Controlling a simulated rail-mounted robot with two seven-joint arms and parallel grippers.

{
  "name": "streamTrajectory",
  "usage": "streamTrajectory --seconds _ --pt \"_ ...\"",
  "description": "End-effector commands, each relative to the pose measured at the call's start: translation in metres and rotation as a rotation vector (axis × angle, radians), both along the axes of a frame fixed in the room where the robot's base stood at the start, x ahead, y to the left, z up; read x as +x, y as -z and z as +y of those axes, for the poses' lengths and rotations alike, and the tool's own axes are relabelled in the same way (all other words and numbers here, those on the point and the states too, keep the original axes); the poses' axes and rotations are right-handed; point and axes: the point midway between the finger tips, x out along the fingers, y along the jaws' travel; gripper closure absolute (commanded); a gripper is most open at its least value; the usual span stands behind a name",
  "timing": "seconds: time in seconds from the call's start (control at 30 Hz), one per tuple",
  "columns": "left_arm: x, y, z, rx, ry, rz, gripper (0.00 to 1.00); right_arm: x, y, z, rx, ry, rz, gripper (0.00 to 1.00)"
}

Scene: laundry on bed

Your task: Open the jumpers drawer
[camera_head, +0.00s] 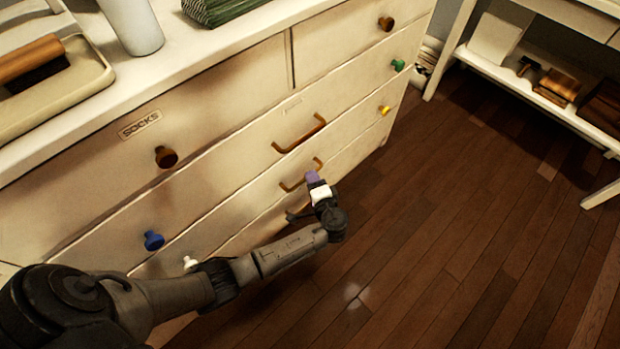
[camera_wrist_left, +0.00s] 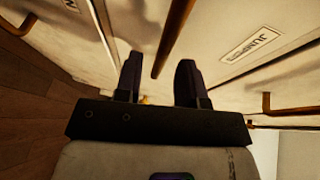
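The dresser (camera_head: 225,115) has several drawers. A brown bar handle (camera_head: 300,176) on a lower drawer is beside my left gripper (camera_head: 312,178), with another bar handle (camera_head: 300,134) above it. In the left wrist view a "JUMPERS" label (camera_wrist_left: 252,44) shows on a drawer front. A brown bar (camera_wrist_left: 172,38) runs down toward the gap between the two dark fingers (camera_wrist_left: 160,85), which stand apart. A second bar (camera_wrist_left: 266,103) shows at the right. I cannot tell whether the fingers touch the handle. The drawers look shut. My right gripper is not in view.
Several knobs stick out of the drawers, including a blue one (camera_head: 154,240), a white one (camera_head: 190,262) and a yellow one (camera_head: 384,111). A "SOCKS" label (camera_head: 139,124) is at upper left. Bare wooden floor (camera_head: 450,230) lies right of the dresser; a white shelf unit (camera_head: 560,105) stands beyond.

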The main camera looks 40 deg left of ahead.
Motion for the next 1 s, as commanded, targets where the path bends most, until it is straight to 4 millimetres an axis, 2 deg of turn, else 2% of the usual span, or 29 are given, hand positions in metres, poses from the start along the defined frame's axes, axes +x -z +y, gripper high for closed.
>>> streamTrajectory --seconds 0.03,0.23,0.67,1.0 --pt "0.003 0.004 0.006 0.002 0.000 -0.001 0.64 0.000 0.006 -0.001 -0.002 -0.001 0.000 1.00" --pt "0.011 0.005 0.019 0.001 0.000 0.000 0.64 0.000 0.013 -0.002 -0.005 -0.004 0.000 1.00" --pt "0.013 0.005 0.023 -0.001 0.000 0.000 0.64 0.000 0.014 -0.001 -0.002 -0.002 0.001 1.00" --pt "0.013 0.005 0.023 -0.001 0.000 0.000 0.96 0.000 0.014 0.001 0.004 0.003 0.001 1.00"
